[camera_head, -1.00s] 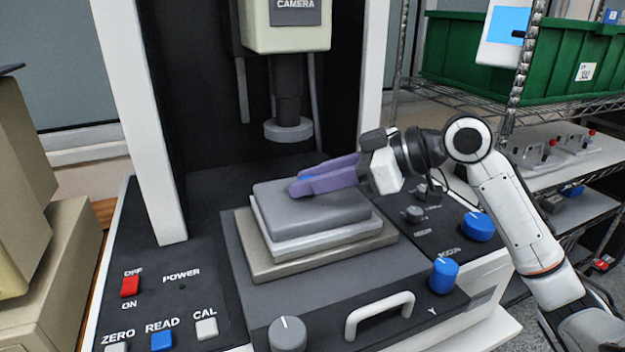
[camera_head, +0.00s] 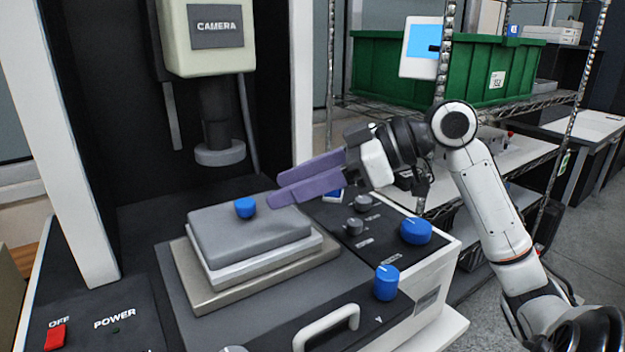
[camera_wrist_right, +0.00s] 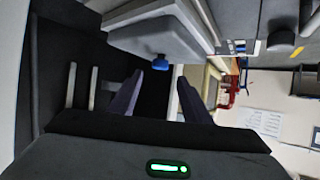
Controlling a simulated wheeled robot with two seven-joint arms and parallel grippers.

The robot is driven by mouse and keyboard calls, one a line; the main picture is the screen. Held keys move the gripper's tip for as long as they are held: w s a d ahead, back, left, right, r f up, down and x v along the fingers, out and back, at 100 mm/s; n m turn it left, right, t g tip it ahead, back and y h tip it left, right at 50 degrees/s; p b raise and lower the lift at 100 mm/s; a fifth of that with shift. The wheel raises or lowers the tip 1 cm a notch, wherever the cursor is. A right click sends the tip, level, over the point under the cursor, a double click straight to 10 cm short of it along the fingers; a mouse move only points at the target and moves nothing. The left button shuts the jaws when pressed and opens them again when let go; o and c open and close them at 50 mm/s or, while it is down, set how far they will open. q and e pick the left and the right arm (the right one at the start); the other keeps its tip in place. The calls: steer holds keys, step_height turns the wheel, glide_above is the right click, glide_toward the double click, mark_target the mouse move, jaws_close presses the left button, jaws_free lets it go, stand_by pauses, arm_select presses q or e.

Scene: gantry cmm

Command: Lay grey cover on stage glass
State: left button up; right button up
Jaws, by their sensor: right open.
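The grey cover (camera_head: 255,241), a flat slab with a blue knob (camera_head: 245,207) on top, lies on the stage (camera_head: 208,299) under the camera column. A pale layer (camera_head: 276,262) shows beneath the cover; the glass itself is mostly hidden. My right gripper (camera_head: 276,189) has purple fingers, is open and empty, and is apart from the knob, up and to its right. In the right wrist view the cover (camera_wrist_right: 160,30) and blue knob (camera_wrist_right: 160,62) are beyond the fingertips (camera_wrist_right: 158,75). My left gripper is not in view.
The camera head (camera_head: 217,40) with its lens (camera_head: 219,153) hangs above the stage. Blue knobs (camera_head: 416,231) and a drawer handle (camera_head: 326,323) are at the machine's front right. A shelf with a green bin (camera_head: 385,75) stands behind my right arm.

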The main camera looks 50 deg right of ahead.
steer(key=v, duration=0.4)
steer(key=shift+w, duration=0.1)
stand_by(0.9)
